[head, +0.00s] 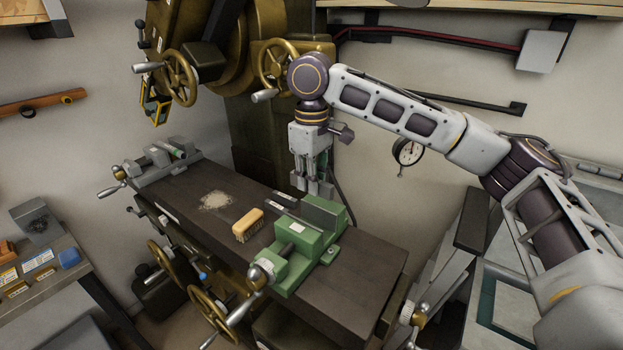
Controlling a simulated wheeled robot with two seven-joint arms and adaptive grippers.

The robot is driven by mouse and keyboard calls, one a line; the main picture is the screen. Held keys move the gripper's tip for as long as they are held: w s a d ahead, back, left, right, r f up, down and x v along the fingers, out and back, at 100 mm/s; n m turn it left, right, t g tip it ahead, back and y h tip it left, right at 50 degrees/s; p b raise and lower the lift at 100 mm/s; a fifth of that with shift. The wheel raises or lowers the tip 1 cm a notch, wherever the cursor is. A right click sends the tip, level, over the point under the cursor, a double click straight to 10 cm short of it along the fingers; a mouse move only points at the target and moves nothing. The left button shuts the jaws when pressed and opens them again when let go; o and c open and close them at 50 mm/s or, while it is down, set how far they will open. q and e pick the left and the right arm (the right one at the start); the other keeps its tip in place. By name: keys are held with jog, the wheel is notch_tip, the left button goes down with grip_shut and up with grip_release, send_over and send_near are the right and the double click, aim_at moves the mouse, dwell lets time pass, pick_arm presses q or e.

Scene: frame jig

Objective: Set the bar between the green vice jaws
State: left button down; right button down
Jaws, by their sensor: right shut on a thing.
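The green vice (326,254) stands on the dark machine table, with its two jaws standing apart and its crank handle toward the front left. My right gripper (313,184) points down above the table, just behind and above the vice's rear jaw. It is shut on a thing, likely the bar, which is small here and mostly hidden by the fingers. I cannot tell how the held thing is tilted. My left gripper is not in view.
A wooden brush (248,224) lies left of the vice, near pale chips (215,201). Thin dark strips (280,198) lie beside the vice. A grey vice (152,168) stands at the table's left end. The table's right end is clear. Handwheels hang above and in front.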

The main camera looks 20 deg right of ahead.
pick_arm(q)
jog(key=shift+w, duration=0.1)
pick_arm(e)
jog(key=shift+f, duration=0.95)
pick_arm(q)
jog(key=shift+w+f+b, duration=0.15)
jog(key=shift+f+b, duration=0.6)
jog(key=shift+b, duration=0.1)
pick_arm(e)
jog(key=shift+f, duration=5.1)
